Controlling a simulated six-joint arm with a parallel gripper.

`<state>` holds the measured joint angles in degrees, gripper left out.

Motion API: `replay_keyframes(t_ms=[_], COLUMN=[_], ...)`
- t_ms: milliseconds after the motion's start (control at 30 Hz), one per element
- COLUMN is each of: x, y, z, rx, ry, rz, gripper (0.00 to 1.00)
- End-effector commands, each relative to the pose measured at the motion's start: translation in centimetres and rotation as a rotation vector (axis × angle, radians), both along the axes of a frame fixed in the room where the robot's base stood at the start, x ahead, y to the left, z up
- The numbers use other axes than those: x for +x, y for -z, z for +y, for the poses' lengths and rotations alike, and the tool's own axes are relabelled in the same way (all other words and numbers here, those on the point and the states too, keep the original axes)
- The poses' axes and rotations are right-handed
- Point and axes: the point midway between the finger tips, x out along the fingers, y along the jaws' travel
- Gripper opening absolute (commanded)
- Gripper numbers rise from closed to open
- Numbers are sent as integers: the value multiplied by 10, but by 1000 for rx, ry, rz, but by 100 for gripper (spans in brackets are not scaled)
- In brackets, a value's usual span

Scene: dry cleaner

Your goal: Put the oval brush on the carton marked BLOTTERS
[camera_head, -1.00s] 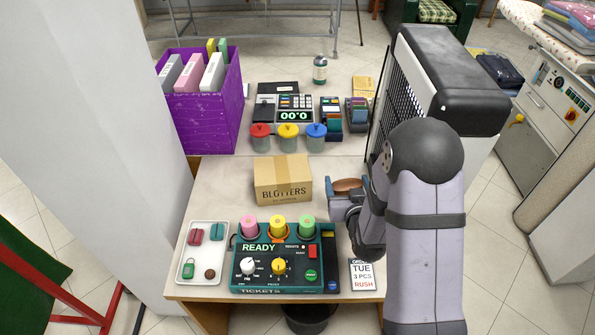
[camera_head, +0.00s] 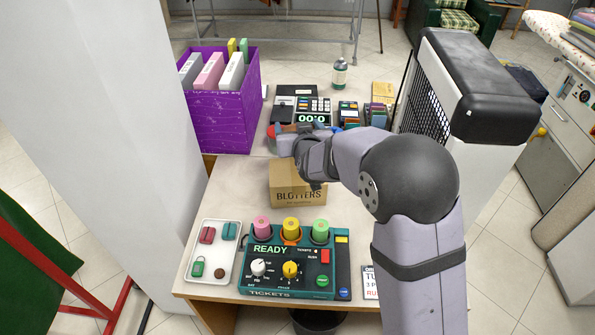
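The carton marked BLOTTERS (camera_head: 298,196) stands on the counter behind the ticket machine, its printed front face toward me. My arm reaches left across the carton's back part and hides most of its top.
A ticket machine (camera_head: 289,267) with coloured knobs and a white tray (camera_head: 210,274) are in front. A purple bin (camera_head: 224,118) stands at back left. A keypad register (camera_head: 313,107) and a bottle (camera_head: 340,74) are behind. A black-topped machine (camera_head: 481,85) borders the right.

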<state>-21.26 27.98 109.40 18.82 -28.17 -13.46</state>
Motion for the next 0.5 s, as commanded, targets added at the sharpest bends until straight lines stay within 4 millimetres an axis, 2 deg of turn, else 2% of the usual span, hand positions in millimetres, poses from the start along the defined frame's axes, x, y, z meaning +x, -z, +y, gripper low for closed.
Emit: replay_keyframes(t_ms=[100,367,500], x=[-3,-4,-5], y=[9,15,33], z=[1,1,1], rx=[0,0,-1], ry=[-12,-18,-18], rz=[-3,-3,1], gripper=[48,48,48])
